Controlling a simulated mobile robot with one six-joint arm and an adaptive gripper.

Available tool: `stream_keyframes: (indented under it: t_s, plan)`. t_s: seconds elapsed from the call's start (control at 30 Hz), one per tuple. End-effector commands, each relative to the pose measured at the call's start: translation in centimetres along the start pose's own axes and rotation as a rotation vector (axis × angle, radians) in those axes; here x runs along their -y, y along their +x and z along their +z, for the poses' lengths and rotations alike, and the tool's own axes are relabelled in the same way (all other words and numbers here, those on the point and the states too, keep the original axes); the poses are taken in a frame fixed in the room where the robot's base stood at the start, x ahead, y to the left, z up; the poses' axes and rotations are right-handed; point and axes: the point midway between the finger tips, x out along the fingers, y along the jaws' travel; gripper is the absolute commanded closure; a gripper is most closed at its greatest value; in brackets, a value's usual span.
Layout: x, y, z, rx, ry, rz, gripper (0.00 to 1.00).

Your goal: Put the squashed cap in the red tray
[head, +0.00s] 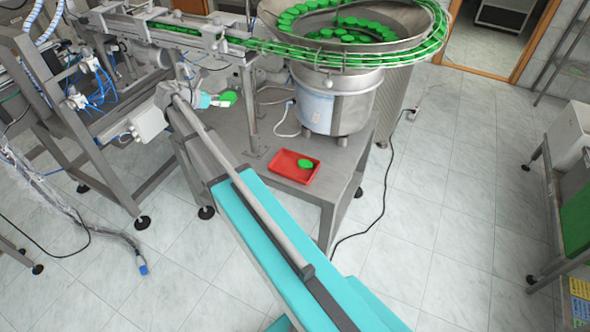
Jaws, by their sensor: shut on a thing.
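The red tray (284,166) sits on the grey metal table below the bowl feeder. One green cap (305,164) lies inside it, toward the right. My gripper (221,102) is at the end of the outstretched arm, up and to the left of the tray. It is shut on a green cap (230,96) that sticks out past the fingertips. The held cap is clear of the tray; at this size I cannot tell whether its shape is squashed.
The bowl feeder (325,100), full of green caps, stands behind and right of the tray. A conveyor rail (165,35) with caps runs behind my gripper. A table post (249,105) stands just right of the held cap. The table around the tray is mostly bare.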

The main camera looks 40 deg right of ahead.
Motion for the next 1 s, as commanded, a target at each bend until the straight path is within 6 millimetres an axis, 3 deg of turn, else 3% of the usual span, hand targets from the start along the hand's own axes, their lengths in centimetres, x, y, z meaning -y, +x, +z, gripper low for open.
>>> stream_keyframes:
  t_s: [0.27, 0.47, 1.0]
  plan:
    - [0.0, -0.2, -0.4, -0.001, -0.004, 0.005, 0.79]
    - [1.0, 1.2, -1.4, -0.01, -0.02, 0.006, 0.79]
    - [7.3, 9.4, -7.5, -0.068, -0.132, 0.02, 0.79]
